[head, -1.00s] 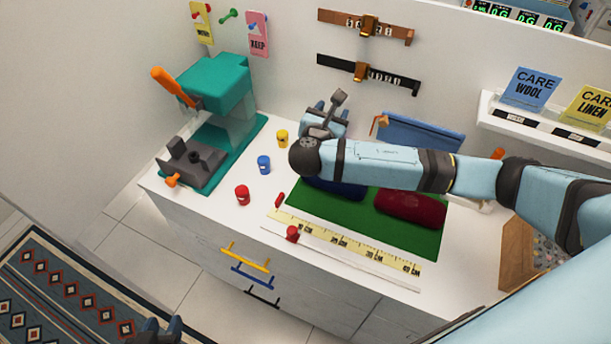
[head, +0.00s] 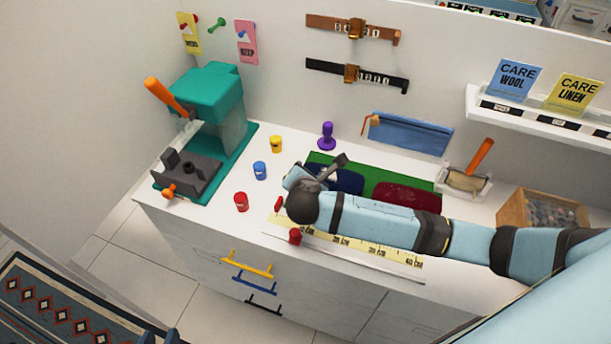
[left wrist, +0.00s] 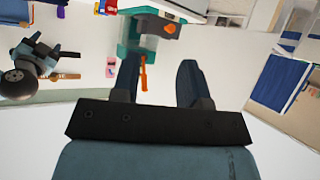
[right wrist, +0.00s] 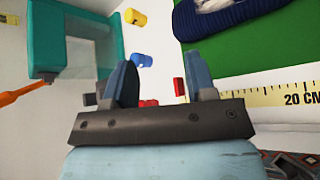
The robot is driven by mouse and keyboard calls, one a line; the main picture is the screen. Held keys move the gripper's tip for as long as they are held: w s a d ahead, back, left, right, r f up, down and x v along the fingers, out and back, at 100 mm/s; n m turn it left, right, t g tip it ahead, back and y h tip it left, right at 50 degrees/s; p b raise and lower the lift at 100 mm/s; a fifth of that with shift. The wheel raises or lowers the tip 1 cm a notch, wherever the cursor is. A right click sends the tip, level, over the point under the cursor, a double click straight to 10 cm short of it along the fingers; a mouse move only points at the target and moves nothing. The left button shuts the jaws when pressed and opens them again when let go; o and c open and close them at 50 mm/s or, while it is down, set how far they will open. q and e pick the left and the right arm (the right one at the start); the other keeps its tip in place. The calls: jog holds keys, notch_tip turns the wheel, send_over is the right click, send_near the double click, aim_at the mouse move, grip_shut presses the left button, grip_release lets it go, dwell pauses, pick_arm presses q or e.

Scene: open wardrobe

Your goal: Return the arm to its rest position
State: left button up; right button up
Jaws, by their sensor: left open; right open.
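My right arm (head: 385,222) comes in from the right over the counter, its wrist above the ruler and mat. My right gripper (right wrist: 161,80) is open and empty in the right wrist view; in the head view its fingers are mostly hidden behind the wrist.
The counter holds a teal press (head: 215,100), small red (head: 241,202), blue (head: 260,170) and yellow (head: 276,144) pots, a purple stamp (head: 327,136), a green mat (head: 318,158) with dark blue and red cloths, and a wooden box (head: 510,210).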

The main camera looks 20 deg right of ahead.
dwell(0.5)
jog(key=s+a+f+m+y, duration=0.1)
jog(key=s+f, duration=0.1)
jog(key=s+a+f+m+y, duration=0.1)
jog(key=s+a+f, duration=0.1)
jog(key=s+a+f+m+g+y, duration=0.1)
jog(key=s+a+f+m+y, duration=0.1)
jog(key=shift+s+f, duration=0.15)
jog(key=shift+f, duration=0.25)
jog(key=s+f+m+y, duration=0.1)
jog(key=s+a+m, duration=0.1)
jog(key=s, duration=0.1)
jog(key=s+f+m+y, duration=0.1)
jog(key=m, duration=0.1)
jog(key=shift+s+a+f+g+y, duration=0.3)
jog(key=shift+s+a+f+g, duration=0.05)
jog(key=shift+s+a+g, duration=0.05)
pick_arm(q)
notch_tip(320, 180, down, 8)
jog(key=s+a, duration=0.1)
jog(key=a, duration=0.1)
jog(key=shift+s+y, duration=0.2)
jog(key=shift+y, duration=0.1)
pick_arm(e)
jog(key=s+d+f+m+t+y, duration=0.1)
jog(key=s+d+f+m+t, duration=0.1)
jog(key=s+m, duration=1)
jog(key=shift+s+d+f, duration=0.15)
jog(key=shift+d+f, duration=0.55)
jog(key=shift+d, duration=0.5)
